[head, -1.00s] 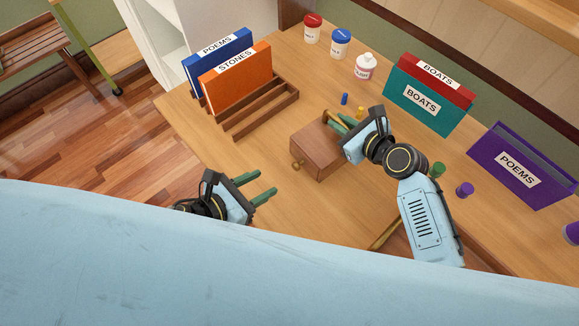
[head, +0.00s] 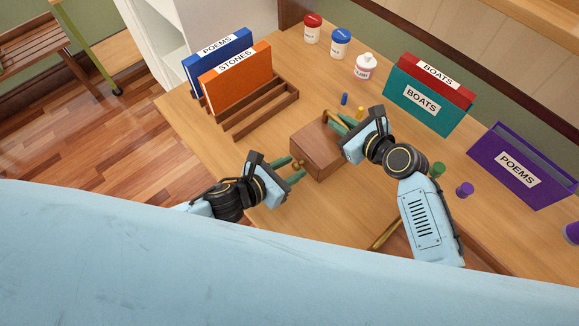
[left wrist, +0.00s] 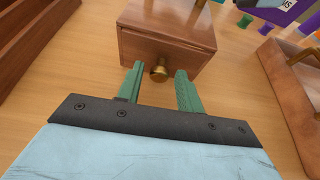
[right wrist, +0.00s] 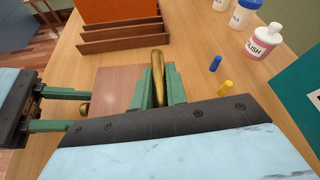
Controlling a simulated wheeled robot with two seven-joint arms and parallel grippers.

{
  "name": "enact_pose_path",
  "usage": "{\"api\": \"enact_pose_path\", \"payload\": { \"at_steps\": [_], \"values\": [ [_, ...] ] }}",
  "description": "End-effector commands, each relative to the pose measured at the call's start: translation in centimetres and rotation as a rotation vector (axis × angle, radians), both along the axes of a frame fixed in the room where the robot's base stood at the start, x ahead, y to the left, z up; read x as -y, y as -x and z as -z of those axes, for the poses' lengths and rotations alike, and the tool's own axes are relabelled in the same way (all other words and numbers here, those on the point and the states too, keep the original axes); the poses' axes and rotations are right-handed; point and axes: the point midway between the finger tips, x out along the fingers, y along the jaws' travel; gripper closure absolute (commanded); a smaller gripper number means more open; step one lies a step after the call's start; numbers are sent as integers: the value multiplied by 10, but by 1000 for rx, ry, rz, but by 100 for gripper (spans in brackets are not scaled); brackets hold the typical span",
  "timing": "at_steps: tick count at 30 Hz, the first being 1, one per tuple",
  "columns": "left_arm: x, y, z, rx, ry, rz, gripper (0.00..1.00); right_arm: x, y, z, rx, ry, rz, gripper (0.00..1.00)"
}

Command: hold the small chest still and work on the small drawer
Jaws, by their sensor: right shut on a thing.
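The small wooden chest (head: 318,151) stands on the table. Its small drawer (left wrist: 165,50) faces my left gripper and looks shut, with a round brass knob (left wrist: 159,72). My left gripper (head: 298,170) is open, its green fingertips on either side of the knob in the left wrist view, with gaps between fingers and knob. My right gripper (right wrist: 156,88) is shut on the brass handle (right wrist: 157,72) on top of the chest.
A wooden rack (head: 265,115) with blue and orange binders stands behind the chest. Blue (right wrist: 215,63) and yellow (right wrist: 225,87) pegs, jars, a polish bottle (head: 365,66) and more binders (head: 428,100) stand to the right. Bare table lies in front of the rack.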

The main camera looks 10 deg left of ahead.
Motion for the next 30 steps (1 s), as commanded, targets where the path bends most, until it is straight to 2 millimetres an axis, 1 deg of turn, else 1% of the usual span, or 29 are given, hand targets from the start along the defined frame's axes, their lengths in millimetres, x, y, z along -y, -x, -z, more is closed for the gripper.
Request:
{"api": "enact_pose_path", "payload": {
  "at_steps": [1, 6, 8, 14, 17, 24, 27, 30],
  "values": [
    [0, 0, 0, 0, 0, 0, 70, 0, 0, 0, -1, 1, 0, 100],
    [0, 0, 0, 0, 0, 0, 93, 0, 0, 0, -1, 1, -1, 100],
    [0, 0, 0, 0, 0, 0, 100, 0, 0, 0, -1, 1, -1, 100],
    [0, 1, 0, 0, 0, 0, 100, 0, 0, 0, -1, 1, 0, 100],
    [-5, 6, 1, -1, -2, 0, 100, 0, 0, 0, -1, 1, 0, 100],
    [-35, 43, 2, -3, -1, 0, 100, 0, 0, 1, -1, 1, 0, 100],
    [-45, 54, 1, -4, 0, -2, 100, 1, 0, 1, 0, 1, 1, 100],
    [-51, 61, 1, -3, -1, -1, 100, 1, 0, 1, 0, 1, 1, 100]
  ]
}}
